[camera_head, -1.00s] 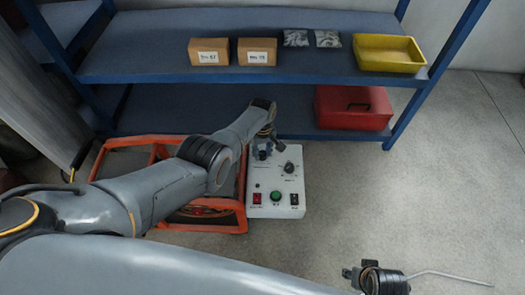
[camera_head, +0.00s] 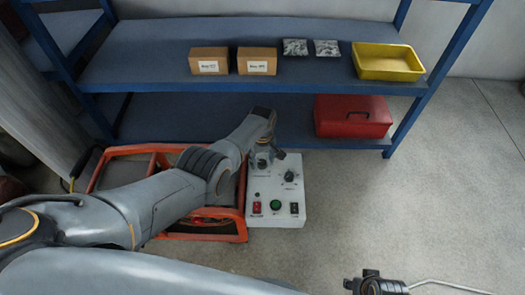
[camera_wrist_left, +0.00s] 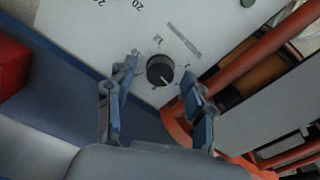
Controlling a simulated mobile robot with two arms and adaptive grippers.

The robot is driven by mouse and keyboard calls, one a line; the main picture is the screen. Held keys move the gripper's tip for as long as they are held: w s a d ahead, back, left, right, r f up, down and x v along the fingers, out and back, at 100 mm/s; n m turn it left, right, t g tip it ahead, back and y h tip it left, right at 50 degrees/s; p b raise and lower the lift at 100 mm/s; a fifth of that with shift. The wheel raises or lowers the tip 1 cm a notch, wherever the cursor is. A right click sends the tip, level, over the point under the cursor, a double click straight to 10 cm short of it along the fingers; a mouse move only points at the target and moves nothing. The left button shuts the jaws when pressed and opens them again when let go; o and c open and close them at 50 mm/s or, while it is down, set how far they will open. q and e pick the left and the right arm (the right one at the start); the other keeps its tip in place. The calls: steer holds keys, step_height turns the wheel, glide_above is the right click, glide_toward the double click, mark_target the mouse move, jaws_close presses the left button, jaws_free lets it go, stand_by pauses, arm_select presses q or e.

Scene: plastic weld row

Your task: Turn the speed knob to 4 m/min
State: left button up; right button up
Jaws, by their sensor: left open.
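The white control box (camera_head: 290,206) stands on the floor by the orange frame. Its top carries a right-hand knob (camera_head: 290,175) and another knob, which shows dark and round in the left wrist view (camera_wrist_left: 160,70). That knob bears a pale pointer line; its scale marks are too small to read. My left gripper (camera_head: 265,160) is above the box's far left part, covering that knob in the head view. In the left wrist view its open fingers (camera_wrist_left: 161,76) stand either side of the knob, apart from it; I cannot tell their height above it.
The box's near edge has a red switch (camera_head: 257,208), green button (camera_head: 275,205) and black switch (camera_head: 294,208). The orange frame (camera_head: 243,228) is left. A blue shelf (camera_head: 150,62) stands behind, with a red case (camera_head: 352,122) low right.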

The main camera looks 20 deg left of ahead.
mark_target(262, 163)
arm_select(q)
step_height(262, 163, up, 12)
stand_by(0.6)
steer(key=shift+f, duration=0.2)
